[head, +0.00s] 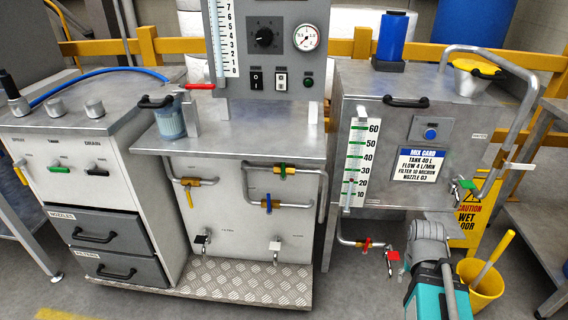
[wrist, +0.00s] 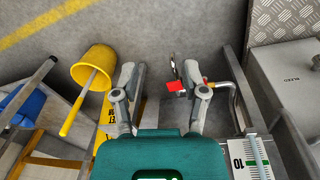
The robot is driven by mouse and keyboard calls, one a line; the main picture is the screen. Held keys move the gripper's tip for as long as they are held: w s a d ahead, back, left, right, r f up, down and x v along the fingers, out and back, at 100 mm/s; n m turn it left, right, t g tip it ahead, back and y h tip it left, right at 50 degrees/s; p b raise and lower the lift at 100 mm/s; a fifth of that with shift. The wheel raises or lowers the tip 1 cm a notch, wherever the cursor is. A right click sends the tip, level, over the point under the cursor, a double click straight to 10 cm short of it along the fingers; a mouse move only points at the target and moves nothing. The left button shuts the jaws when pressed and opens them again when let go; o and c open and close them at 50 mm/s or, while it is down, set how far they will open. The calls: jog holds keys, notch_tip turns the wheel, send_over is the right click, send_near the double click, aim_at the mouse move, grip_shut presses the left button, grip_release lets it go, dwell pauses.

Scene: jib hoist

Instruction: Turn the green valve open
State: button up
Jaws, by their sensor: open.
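Several green handles show in the head view. One is on a brass valve (head: 283,171) in the upper pipe of the middle panel. Another is on a tap (head: 466,184) at the right side of the steel tank (head: 345,105). A small green lever (head: 54,165) is on the left cabinet. I cannot tell which one the task means. My gripper (head: 428,238) is low in front of the tank's right side, clear of all three. In the wrist view my gripper (wrist: 166,84) is open and empty, with a red-handled tap (wrist: 177,86) showing beyond its fingers.
A yellow bucket (head: 482,288) with a pole and a yellow wet-floor sign (head: 474,218) stand right of my gripper. Blue-handled (head: 268,204), yellow-handled (head: 188,182) and red-handled (head: 367,244) valves are nearby. A tread-plate platform (head: 240,282) juts out below the middle panel.

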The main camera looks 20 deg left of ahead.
jog(key=w+a+r+m+t+h, duration=0.1)
jog(key=w+a+r+t+h, duration=0.3)
jog(key=a, duration=0.3)
jog(key=n+t+y, duration=0.2)
jog(key=t+y, duration=0.4)
jog(key=t, duration=0.8)
send_near(282, 164)
jog(key=s, duration=0.3)
jog(key=shift+s+r, duration=0.1)
jog(key=shift+r, duration=0.1)
jog(key=w, duration=1.4)
jog(key=shift+a, duration=0.35)
grip_shut()
